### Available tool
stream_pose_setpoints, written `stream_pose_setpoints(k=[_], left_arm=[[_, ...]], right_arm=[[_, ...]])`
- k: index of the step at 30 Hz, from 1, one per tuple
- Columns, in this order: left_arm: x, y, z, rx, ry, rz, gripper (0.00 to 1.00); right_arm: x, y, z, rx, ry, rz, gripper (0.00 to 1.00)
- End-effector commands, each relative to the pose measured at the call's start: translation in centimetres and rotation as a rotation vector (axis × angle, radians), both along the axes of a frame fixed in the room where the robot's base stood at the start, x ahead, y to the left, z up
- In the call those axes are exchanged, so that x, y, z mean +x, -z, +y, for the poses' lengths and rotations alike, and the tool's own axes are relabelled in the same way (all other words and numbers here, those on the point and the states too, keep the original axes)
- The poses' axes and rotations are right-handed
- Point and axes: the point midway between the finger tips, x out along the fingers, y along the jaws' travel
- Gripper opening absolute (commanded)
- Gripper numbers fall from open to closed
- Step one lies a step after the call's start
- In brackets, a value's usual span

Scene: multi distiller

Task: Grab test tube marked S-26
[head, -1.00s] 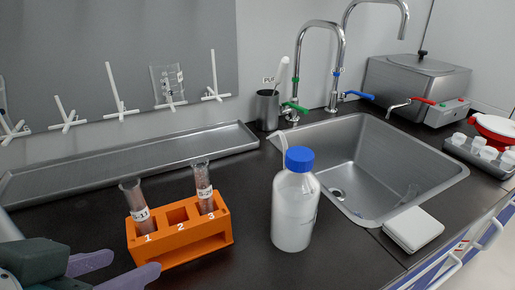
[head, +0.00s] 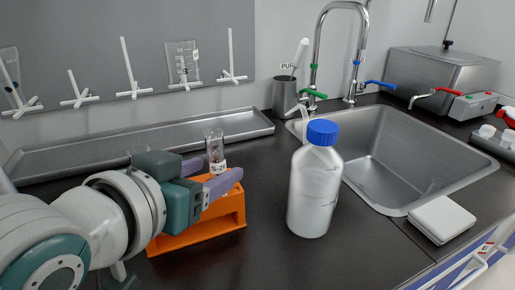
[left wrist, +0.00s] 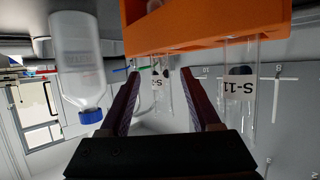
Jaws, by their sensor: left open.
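The orange rack (head: 205,228) stands on the dark counter, partly hidden by my left arm. A clear tube (head: 214,147) stands upright in its right part, with a label that starts "S-2"; the rest is hard to read. My left gripper (head: 209,177) is open at this tube, its purple fingers to either side of it. In the left wrist view, which is upside down, a labelled tube (left wrist: 157,84) shows between the open fingers (left wrist: 160,74), apparently not gripped. A tube marked S-11 (left wrist: 238,85) hangs outside them at the right. My right gripper is not in view.
A white bottle with a blue cap (head: 316,185) stands just right of the rack. A white box (head: 442,220) sits at the right counter edge.

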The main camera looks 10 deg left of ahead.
Motion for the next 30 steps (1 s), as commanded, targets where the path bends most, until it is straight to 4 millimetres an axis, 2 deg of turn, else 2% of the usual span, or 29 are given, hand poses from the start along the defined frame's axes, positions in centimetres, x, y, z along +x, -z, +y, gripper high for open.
stream_pose_setpoints(k=[5,13,22,23,30], left_arm=[[1.3,0.7,-0.2,0.000,0.000,0.001,0.64],[4.7,2.4,-0.7,-0.001,0.001,0.001,0.64],[5.2,2.5,-0.8,0.000,0.001,0.002,0.64],[5.2,2.5,-0.8,0.000,0.001,0.002,0.63],[5.2,2.5,-0.8,0.000,0.001,0.002,0.36]], right_arm=[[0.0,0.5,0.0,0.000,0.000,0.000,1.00],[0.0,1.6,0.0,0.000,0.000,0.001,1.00],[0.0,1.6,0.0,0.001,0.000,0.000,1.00],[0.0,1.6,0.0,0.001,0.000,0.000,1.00],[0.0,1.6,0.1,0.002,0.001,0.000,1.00]])
